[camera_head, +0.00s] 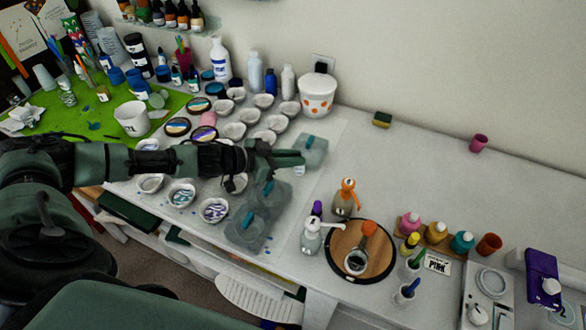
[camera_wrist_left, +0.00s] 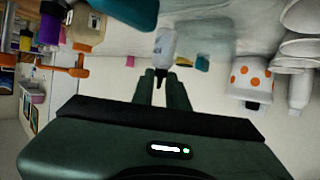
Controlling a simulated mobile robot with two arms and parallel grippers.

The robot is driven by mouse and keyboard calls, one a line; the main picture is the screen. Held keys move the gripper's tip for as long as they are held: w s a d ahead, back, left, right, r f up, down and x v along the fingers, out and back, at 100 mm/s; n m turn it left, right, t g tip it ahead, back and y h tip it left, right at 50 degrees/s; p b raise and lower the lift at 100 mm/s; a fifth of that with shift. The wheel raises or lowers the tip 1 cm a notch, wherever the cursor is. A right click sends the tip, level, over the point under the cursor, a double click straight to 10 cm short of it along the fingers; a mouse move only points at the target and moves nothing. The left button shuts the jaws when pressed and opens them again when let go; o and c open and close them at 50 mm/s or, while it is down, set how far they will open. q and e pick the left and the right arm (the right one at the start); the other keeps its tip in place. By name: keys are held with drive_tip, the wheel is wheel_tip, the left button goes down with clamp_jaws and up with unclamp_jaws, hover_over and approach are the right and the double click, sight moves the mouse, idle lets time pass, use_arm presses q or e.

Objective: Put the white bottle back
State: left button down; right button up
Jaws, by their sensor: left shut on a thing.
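My left gripper (camera_head: 297,157) reaches in from the left over the middle of the table, above the grey translucent moulds. In the left wrist view the picture is upside down, and the left gripper (camera_wrist_left: 166,82) is shut on a small white bottle (camera_wrist_left: 165,42). The fingers sit at its dark narrow end, and its pale body extends beyond the fingertips. White bottles stand at the back by the wall: a large one (camera_head: 220,62), a plain one (camera_head: 254,72) and a narrow one (camera_head: 287,82). My right gripper is not in view.
An orange-dotted white pot (camera_head: 318,100) stands right of the back bottles. Small cups (camera_head: 234,131) crowd the table left of it. A round wooden board (camera_head: 380,262) and pump bottles (camera_head: 311,238) stand in front. The back right table is mostly clear around a sponge (camera_head: 382,119).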

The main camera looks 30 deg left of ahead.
use_arm(q)
wheel_tip(320, 180, down, 4)
drive_tip(key=shift+r, duration=0.1)
drive_tip(key=shift+f, duration=0.2)
drive_tip(key=c, duration=1.4)
unclamp_jaws()
drive_tip(key=shift+r, duration=0.1)
